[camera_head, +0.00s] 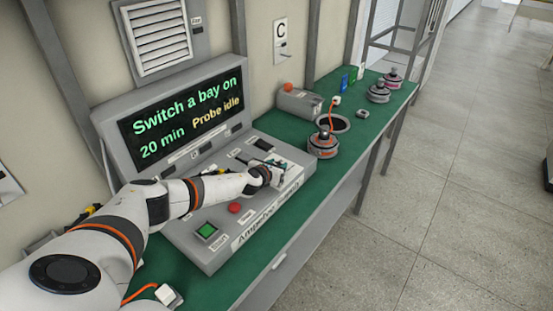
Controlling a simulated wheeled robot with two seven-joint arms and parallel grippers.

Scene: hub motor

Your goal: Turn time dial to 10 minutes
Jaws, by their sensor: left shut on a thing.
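My left arm reaches in from the left over the grey control console (200,258). My left gripper (283,168) is at the right part of the console's panel, shut on what seems to be the time dial. The gripper covers the dial, so its pointer and marks cannot be read. The console's screen (178,117) reads "Switch a bay on", "20 min" and "Probe idle". My right gripper is not in view.
A green button (207,230) and a red button (234,207) sit on the panel's front part. A hub motor (323,146) stands right of the console on the green bench (290,129). More motors (379,95) stand farther back.

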